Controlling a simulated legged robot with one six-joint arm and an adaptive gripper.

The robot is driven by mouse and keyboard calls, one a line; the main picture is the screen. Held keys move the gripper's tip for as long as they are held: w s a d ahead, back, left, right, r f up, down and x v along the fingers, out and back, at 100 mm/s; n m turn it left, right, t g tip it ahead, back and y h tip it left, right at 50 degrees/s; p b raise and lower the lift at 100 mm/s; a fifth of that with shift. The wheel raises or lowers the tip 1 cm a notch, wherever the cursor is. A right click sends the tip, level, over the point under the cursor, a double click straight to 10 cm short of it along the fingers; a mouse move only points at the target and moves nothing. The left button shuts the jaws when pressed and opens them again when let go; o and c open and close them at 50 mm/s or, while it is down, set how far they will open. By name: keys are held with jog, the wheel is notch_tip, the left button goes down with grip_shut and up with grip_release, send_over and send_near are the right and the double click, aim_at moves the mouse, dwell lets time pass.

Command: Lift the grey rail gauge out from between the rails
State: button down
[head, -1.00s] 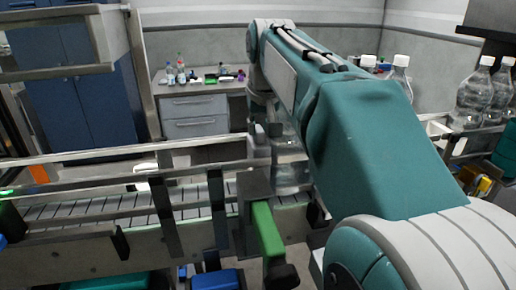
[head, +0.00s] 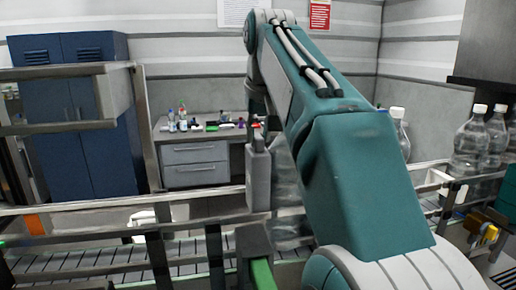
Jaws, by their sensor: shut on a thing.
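The grey rail gauge (head: 258,180) is an upright block in the middle of the head view. Its lower end overlaps the upper rail (head: 190,193) in the picture, and its upper part stands above the rail. My gripper (head: 257,131) is shut on the top of the gauge. The gripper is small and partly hidden by my arm. I cannot tell exactly how far the gauge's lower end is from the rails.
A clear bottle (head: 288,205) stands just right of the gauge, partly behind my arm. A green-handled clamp (head: 262,273) is below. The conveyor (head: 105,258) runs left. Several bottles (head: 470,140) stand at right. A desk (head: 195,165) and blue cabinet (head: 75,115) are behind.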

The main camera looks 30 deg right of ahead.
jog(key=shift+w+r, duration=0.1)
jog(key=shift+r, duration=3.7)
jog(key=shift+s, duration=0.25)
